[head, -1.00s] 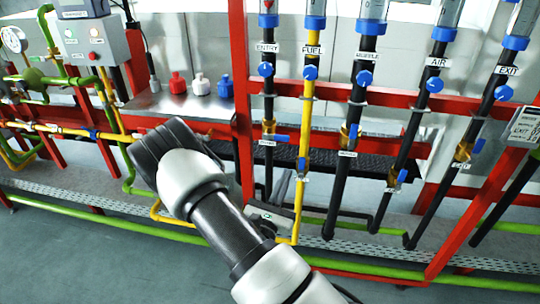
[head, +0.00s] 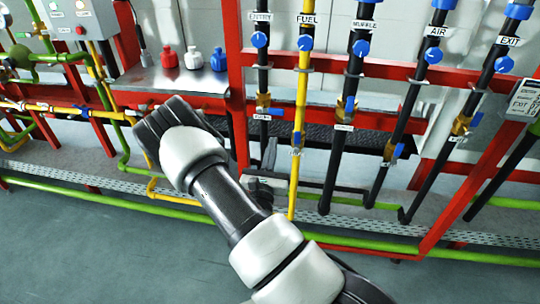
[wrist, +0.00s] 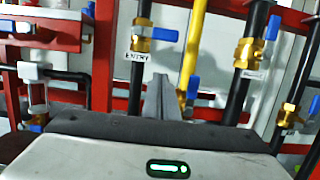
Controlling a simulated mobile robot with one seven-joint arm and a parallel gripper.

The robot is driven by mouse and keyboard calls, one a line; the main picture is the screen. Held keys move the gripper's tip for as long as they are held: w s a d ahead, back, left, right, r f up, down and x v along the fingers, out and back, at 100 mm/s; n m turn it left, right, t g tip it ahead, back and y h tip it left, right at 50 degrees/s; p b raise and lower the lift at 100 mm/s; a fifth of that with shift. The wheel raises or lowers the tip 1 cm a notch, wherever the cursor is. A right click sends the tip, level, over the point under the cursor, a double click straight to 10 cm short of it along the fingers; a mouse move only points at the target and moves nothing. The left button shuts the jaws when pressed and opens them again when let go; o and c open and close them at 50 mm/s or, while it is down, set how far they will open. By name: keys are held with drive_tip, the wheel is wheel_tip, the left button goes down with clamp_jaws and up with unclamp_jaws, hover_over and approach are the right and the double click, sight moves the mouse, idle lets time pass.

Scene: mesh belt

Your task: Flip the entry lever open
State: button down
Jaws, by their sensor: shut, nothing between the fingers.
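The entry lever (head: 276,111) is a blue handle on a brass valve (head: 263,103) in the black pipe labelled ENTRY. In the wrist view the lever (wrist: 155,33) points right, crosswise to the pipe, above the white ENTRY tag (wrist: 137,56). My gripper (wrist: 161,78) is shut and empty, its grey fingertips pointing up just below and slightly right of the lever, apart from it in the picture. In the head view my gripper (head: 270,145) shows as small grey fingers below the lever. The exact gap in depth cannot be told.
The yellow fuel pipe (head: 301,90) stands close to the right, with its blue lever (wrist: 193,88) pointing along the pipe. Muffle, air and exit pipes follow further right. A red upright (head: 236,130) stands left of the entry pipe. Floor in front is clear.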

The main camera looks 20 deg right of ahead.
sight(270, 111)
drive_tip(key=w+d+r, duration=0.2)
drive_tip(key=w+r, duration=0.1)
drive_tip(key=r, duration=0.2)
drive_tip(key=shift+w+d, duration=0.2)
